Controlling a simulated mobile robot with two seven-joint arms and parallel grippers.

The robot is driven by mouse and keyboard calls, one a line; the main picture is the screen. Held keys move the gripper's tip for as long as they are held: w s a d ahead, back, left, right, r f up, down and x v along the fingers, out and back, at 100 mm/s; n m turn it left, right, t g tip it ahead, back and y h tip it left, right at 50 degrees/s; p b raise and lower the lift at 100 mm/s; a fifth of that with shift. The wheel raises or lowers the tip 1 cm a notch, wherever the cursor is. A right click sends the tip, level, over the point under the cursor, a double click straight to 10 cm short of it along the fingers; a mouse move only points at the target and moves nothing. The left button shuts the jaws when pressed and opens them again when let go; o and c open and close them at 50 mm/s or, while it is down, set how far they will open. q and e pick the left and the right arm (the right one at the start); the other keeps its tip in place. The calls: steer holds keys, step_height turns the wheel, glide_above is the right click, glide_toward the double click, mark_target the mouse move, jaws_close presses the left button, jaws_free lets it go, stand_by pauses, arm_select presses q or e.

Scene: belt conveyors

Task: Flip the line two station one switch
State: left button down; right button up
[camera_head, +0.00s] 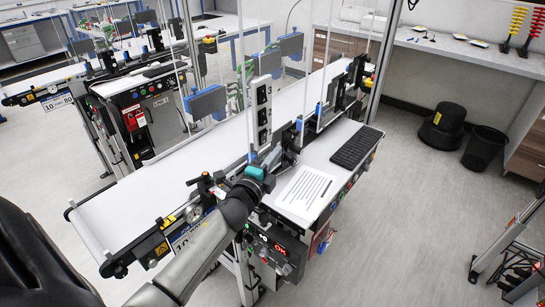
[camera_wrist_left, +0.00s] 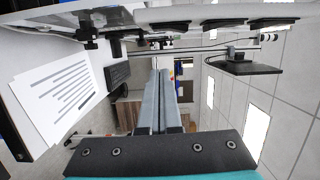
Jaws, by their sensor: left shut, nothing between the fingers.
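My left arm reaches in from the bottom left, and its teal-banded left gripper (camera_head: 268,160) is over the near conveyor, by the station equipment beside the belt. In the left wrist view the two grey fingers (camera_wrist_left: 162,73) are together with nothing between them. Just beyond the gripper stands an upright white panel (camera_head: 263,92) with several black fittings on its face. I cannot tell which fitting, if any, is the station one switch. My right gripper is not in view.
The near white belt (camera_head: 125,205) runs diagonally from lower left to upper right. A printed sheet (camera_head: 305,190) and black keyboard (camera_head: 357,147) lie on the side shelf. Another conveyor with a "Line 1" label (camera_head: 160,100) stands at the left.

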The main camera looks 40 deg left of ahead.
arm_select(q)
steer(key=s+d, duration=0.1)
steer(key=s, duration=0.8)
steer(key=shift+s+d+f+b, duration=0.15)
steer(key=shift+s+b, duration=0.2)
steer(key=shift+s, duration=0.05)
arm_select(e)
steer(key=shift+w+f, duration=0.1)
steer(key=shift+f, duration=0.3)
